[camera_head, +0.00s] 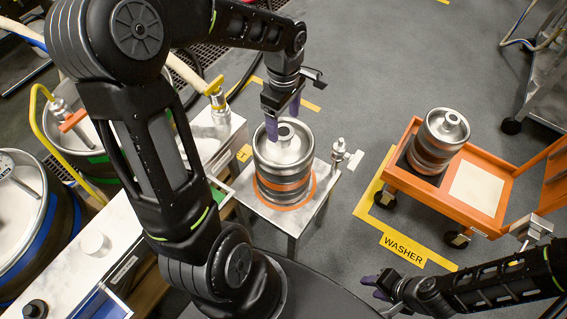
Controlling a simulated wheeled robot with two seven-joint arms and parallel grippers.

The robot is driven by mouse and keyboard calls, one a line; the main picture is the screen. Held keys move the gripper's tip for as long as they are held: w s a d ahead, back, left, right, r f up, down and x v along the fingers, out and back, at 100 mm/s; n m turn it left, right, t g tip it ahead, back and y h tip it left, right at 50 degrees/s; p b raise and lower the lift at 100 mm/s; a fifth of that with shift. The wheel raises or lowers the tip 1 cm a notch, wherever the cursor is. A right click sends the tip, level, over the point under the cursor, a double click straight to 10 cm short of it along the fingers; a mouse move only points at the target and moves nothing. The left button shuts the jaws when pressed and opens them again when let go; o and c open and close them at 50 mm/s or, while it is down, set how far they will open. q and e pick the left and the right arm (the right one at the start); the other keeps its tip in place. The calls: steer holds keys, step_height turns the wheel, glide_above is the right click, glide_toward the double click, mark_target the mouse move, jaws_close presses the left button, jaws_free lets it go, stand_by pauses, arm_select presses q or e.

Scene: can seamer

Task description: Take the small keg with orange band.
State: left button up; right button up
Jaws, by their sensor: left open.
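A small steel keg (284,150) stands upright on a small metal stand (262,208) in the middle of the head view. Orange shows around its lower part; I cannot tell how much is a band on the keg and how much is a ring on the stand. My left gripper (283,117) is open above the keg's top, its purple fingers pointing down near the top fitting. I cannot tell whether they touch it. My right gripper (375,285) is low at the right, away from the keg, seemingly empty; its jaw gap is unclear.
Another steel keg (438,142) stands on an orange cart (408,184) at right, behind a yellow "WASHER" floor label (404,249). A small metal fitting (338,148) is beside the stand. Large kegs (22,215) and a white bench (85,268) are at left. Grey floor lies between stand and cart.

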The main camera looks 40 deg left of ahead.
mark_target(284, 131)
arm_select(q)
steer(key=shift+f, duration=0.2)
step_height(284, 131, down, 5)
steer(key=shift+a+f, duration=0.1)
stand_by(0.4)
steer(key=shift+c, duration=0.3)
jaws_close()
stand_by(0.8)
steer(key=shift+w+r, duration=0.1)
steer(key=shift+r, duration=0.1)
